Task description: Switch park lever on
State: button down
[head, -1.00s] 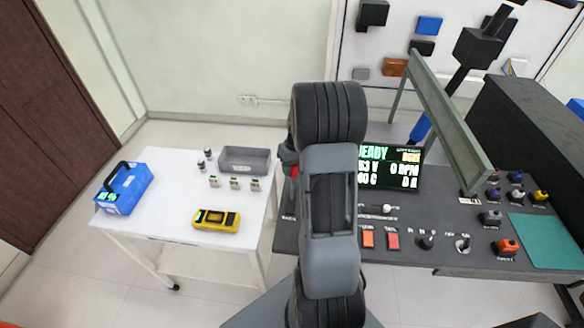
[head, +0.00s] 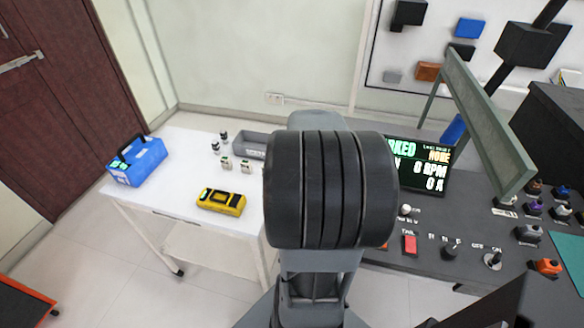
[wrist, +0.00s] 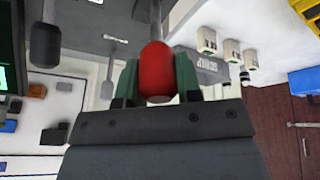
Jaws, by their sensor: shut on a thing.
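The red knob (wrist: 157,72), which looks like the park lever's handle, sits between the green fingers of my gripper (wrist: 157,80) in the wrist view. The fingers are shut on it, one on each side. In the head view my arm covers the lever, my gripper and the left part of the console.
The console (head: 395,256) carries a red switch (head: 410,244) and several knobs. A slanted green-grey frame (head: 487,125) rises over it. On the left, a white table (head: 180,160) holds a blue case (head: 136,161), a yellow meter (head: 221,202) and a grey bin (head: 250,145).

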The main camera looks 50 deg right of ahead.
jog(key=shift+s+a+f, duration=0.2)
jog(key=shift+s+a, duration=0.1)
jog(key=shift+a, duration=0.25)
jog(key=c, duration=0.8)
grip_release()
jog(key=shift+a, duration=0.1)
jog(key=shift+r, duration=0.15)
jog(key=shift+r, duration=0.3)
jog(key=v, duration=1.3)
jog(key=shift+p, duration=0.3)
